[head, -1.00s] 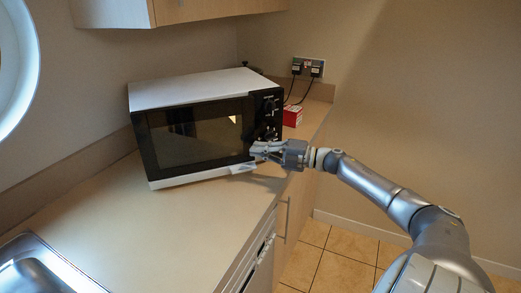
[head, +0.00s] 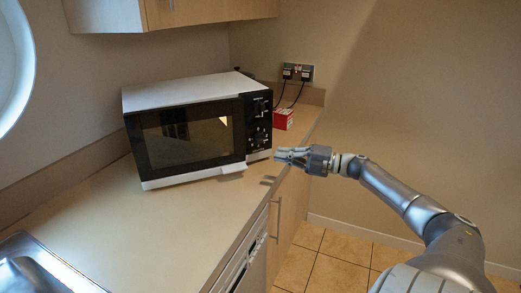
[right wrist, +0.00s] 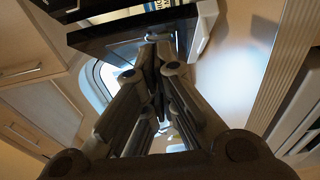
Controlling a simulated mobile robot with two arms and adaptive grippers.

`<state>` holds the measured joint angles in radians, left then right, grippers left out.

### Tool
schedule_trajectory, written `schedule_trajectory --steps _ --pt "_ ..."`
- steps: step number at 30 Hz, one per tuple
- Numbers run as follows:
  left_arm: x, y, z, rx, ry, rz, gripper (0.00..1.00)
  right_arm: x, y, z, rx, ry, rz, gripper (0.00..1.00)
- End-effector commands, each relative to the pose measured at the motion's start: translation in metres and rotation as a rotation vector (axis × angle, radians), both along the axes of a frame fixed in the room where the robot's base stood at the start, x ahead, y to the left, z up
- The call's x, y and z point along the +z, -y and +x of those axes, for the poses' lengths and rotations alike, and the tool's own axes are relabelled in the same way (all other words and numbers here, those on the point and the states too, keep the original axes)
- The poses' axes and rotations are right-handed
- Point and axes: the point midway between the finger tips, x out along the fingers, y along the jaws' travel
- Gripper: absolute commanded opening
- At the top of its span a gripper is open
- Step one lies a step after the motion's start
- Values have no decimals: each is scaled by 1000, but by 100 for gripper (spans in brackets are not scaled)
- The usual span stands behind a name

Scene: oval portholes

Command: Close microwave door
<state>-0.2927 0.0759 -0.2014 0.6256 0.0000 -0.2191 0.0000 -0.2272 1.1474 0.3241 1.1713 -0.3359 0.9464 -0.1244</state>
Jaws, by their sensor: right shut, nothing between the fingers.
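The white microwave (head: 180,90) stands on the counter at an angle, with a black front. Its dark-windowed door (head: 190,138) lies flush or nearly flush with the front; I cannot tell whether it is latched. A white tab (head: 233,169) juts out at the door's lower right, beside the dial panel (head: 258,122). My right gripper (head: 279,155) is shut and empty, just right of and in front of the panel, apart from the microwave in the head view. In the right wrist view the closed fingers (right wrist: 160,42) point towards the black microwave front (right wrist: 115,36). My left gripper is not in view.
A small red box (head: 283,119) sits behind the microwave's right side, below plugged sockets (head: 298,72). A steel sink (head: 40,268) is at the lower left. The counter (head: 150,225) in front is clear. A wall cabinet (head: 200,10) hangs above.

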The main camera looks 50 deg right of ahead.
Motion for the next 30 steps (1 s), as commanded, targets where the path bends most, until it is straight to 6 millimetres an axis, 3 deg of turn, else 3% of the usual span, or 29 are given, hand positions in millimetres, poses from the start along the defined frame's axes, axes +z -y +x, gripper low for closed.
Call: schedule_trajectory --steps 7,14,21,30 --pt "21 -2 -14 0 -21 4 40 -26 -49 26 -193 38 -12 0" --pt "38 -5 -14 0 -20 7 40 -27 -93 33 -422 58 -25 0" --pt "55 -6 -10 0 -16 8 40 -6 -124 14 -680 43 -15 0" --pt "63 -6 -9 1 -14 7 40 11 -135 -14 -867 -1 6 0"
